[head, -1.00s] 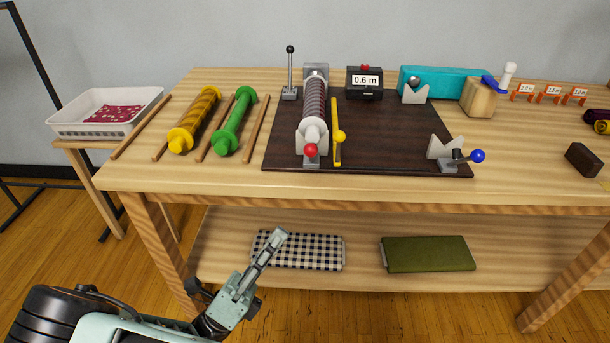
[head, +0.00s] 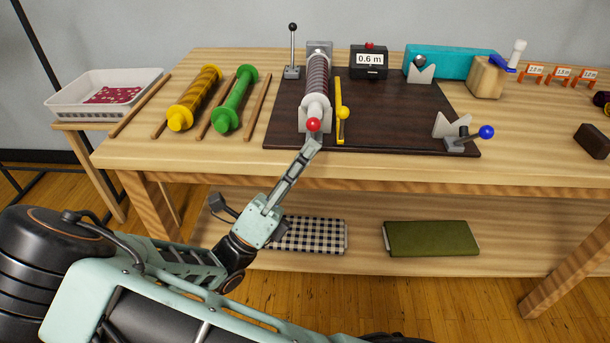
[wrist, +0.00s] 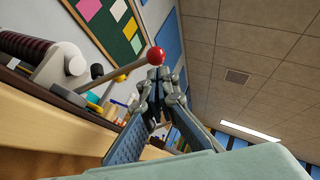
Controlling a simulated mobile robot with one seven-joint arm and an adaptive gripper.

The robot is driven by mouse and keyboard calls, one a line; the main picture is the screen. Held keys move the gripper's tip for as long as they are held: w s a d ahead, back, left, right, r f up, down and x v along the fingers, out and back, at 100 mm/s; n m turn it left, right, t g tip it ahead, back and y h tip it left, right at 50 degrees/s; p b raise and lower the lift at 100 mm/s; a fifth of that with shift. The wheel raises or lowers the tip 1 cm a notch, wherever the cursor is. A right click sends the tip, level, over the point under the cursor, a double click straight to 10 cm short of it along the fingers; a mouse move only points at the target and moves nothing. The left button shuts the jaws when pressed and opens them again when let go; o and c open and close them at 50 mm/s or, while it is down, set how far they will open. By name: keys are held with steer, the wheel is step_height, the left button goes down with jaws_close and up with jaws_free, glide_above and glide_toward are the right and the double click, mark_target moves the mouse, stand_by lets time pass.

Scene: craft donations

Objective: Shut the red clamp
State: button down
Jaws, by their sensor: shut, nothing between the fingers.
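The red clamp's ball knob (head: 313,125) is at the front end of the roller holder, at the near edge of the dark board. In the wrist view its lever (wrist: 115,74) runs from the grey base out to the red ball, sticking out towards me. My gripper (head: 312,146) is shut and empty, its fingertips just in front of and below the knob in the head view. In the wrist view the shut fingertips (wrist: 156,78) appear just below the ball; whether they touch it I cannot tell. The clamp's base is hidden in the head view.
A blue-knobbed clamp (head: 486,132) stands at the board's right. The table's front edge (head: 400,172) passes behind my gripper. The board's middle is clear.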

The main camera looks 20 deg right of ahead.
steer(key=shift+w+r, duration=0.15)
steer(key=shift+r, duration=0.05)
steer(key=shift+r+p, duration=0.2)
steer(key=shift+p, duration=0.35)
steer(key=shift+w+r+n+t+y+p, duration=0.1)
steer(key=shift+r+n+t+y+p, duration=0.05)
steer(key=shift+n+t+y+p, duration=0.55)
